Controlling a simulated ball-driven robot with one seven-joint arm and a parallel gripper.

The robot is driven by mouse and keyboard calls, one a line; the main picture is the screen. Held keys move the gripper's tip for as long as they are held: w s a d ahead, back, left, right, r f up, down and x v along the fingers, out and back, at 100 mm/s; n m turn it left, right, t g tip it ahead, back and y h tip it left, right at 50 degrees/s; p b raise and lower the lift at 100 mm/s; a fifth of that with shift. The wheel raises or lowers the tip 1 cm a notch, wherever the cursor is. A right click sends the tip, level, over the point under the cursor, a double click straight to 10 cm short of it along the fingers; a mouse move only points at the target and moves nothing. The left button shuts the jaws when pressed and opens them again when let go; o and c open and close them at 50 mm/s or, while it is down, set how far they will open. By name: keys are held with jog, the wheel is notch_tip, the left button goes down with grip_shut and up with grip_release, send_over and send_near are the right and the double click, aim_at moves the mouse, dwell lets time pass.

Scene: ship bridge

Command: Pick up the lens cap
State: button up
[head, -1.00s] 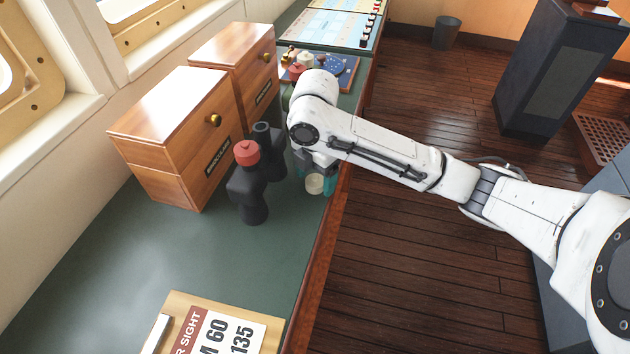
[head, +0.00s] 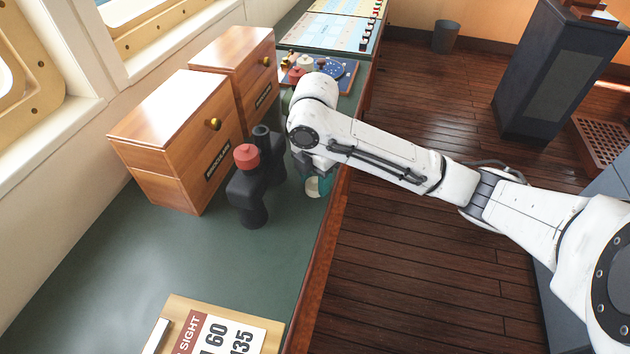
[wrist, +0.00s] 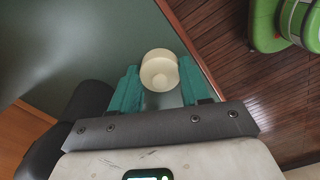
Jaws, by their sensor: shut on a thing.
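The lens cap (wrist: 160,70) is a round, cream-white piece with a smaller raised disc at its middle. In the wrist view it sits between the teal fingers of my gripper (wrist: 161,88), which is shut on it. In the head view the cap (head: 312,187) shows at the counter's right edge, under my wrist, partly covered by the fingers. Whether it still touches the counter is hard to tell.
Black binoculars (head: 248,198) with a red cap (head: 246,157) on one barrel stand upright close left of my gripper. Wooden boxes (head: 172,125) stand behind them. The green counter (head: 150,262) is clear in front, up to a sign (head: 228,335).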

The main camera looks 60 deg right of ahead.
aim_at(316, 181)
jog(key=shift+r, duration=0.5)
notch_tip(316, 181, up, 3)
jog(key=shift+s+f, duration=0.15)
jog(key=s+a+r+p, duration=0.6)
jog(key=s+r+p, duration=0.3)
jog(key=s, duration=0.3)
jog(key=shift+a+r+p, duration=0.15)
jog(key=shift+a+p, duration=0.2)
jog(key=shift+p, duration=0.05)
jog(key=shift+w, duration=0.1)
